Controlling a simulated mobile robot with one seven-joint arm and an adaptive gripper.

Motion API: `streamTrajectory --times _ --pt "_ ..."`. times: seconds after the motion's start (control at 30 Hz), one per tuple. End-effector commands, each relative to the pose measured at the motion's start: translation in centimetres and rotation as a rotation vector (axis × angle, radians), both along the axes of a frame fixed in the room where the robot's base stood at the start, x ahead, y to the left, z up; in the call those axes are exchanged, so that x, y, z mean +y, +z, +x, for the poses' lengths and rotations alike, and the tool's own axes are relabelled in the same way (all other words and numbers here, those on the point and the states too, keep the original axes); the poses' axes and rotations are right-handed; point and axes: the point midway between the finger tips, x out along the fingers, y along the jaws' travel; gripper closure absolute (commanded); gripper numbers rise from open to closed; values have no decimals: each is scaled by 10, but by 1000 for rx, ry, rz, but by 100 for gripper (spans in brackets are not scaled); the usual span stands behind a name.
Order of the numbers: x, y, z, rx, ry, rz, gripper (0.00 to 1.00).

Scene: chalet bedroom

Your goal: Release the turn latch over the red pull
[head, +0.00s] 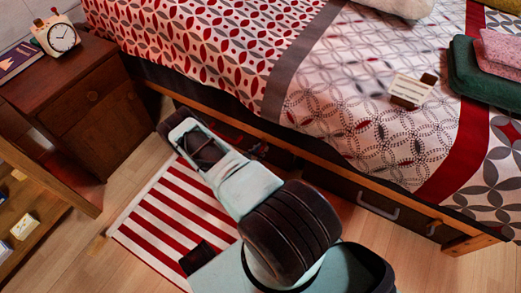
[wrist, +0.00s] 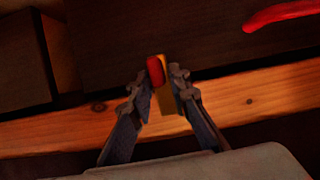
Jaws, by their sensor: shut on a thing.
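The turn latch (wrist: 156,70) has a red end and a yellow-orange body. It sits at the wooden rail in the middle of the wrist view. My gripper (wrist: 160,88) is shut on it, with one finger on each side. The red pull (wrist: 278,15) is a curved red bar on the dark drawer front at the upper right of the wrist view, apart from my gripper. In the head view my arm reaches to the bed's side, and its own links hide the fingertips and the latch.
The bed's wooden side rail (head: 330,165) runs above dark drawers, one with a grey handle (head: 378,205). A nightstand (head: 95,100) with an alarm clock (head: 59,37) stands at the left. A red-and-white striped rug (head: 165,225) lies on the floor beneath my arm.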

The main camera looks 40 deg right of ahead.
Motion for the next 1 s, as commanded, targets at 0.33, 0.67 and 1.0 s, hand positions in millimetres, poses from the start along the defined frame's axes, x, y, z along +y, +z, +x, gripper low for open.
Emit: streamTrajectory --times 0.33,0.67,1.0 --pt "-1 0 -6 195 -2 -79 100" --pt "-5 4 -15 482 -2 -198 100" --pt "-7 10 -22 782 -3 -321 100"
